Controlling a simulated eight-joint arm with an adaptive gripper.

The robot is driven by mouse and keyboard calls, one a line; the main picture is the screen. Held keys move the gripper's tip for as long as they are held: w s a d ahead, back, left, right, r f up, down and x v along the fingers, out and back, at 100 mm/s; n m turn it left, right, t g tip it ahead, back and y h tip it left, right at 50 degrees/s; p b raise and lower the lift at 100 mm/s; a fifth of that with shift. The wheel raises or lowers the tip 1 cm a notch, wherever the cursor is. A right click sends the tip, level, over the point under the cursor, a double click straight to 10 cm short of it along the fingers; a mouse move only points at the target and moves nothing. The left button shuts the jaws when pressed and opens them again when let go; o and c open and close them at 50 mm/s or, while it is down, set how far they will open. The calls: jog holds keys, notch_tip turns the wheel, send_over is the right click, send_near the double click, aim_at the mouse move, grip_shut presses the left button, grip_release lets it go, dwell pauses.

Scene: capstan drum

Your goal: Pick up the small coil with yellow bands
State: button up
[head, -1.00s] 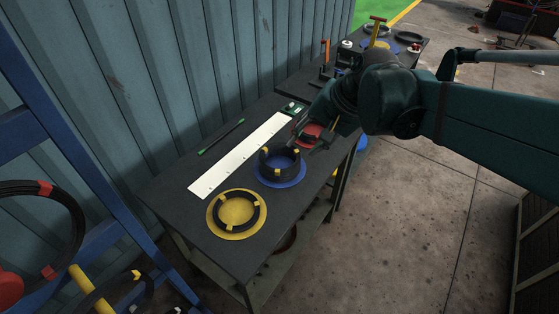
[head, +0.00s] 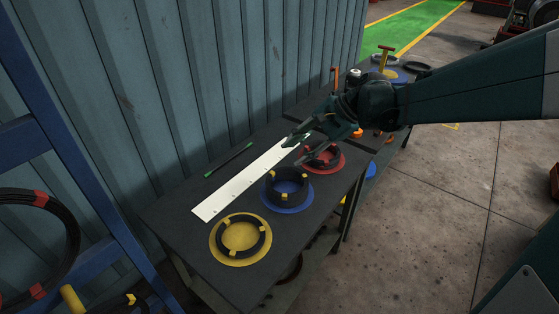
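A low black coil with yellow bands (head: 262,242) lies on the yellow disc (head: 222,258) at the near end of the dark bench. A taller black coil with yellow bands (head: 285,199) stands on the blue disc (head: 273,207) behind it. Another dark coil (head: 312,163) sits on the red disc (head: 339,166), partly hidden by my gripper. My gripper (head: 292,152) is above the bench near the red disc, beyond both yellow-banded coils. Its fingers are apart, with nothing visible between them.
A white ruled strip (head: 235,190) and a green-tipped rod (head: 229,161) lie along the wall side. A corrugated wall (head: 130,90) borders the bench. A blue rack (head: 75,255) with a red-banded coil (head: 70,238) stands at left. Concrete floor is open at right.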

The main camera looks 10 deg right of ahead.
jog(key=w+d+f+m+g+y+b, duration=0.1)
jog(key=w+d+f+m+y+b, duration=0.2)
jog(key=w+f, duration=0.65)
jog(key=m+g+y+b, duration=0.2)
jog(key=m+y+b, duration=0.1)
send_near(284, 169)
jog(key=shift+x, duration=1.15)
jog(key=shift+w, duration=0.1)
jog(key=shift+x, duration=1.25)
jog(key=shift+a, duration=0.1)
jog(key=shift+b+x, duration=0.8)
jog(key=shift+x, duration=1.75)
grip_shut()
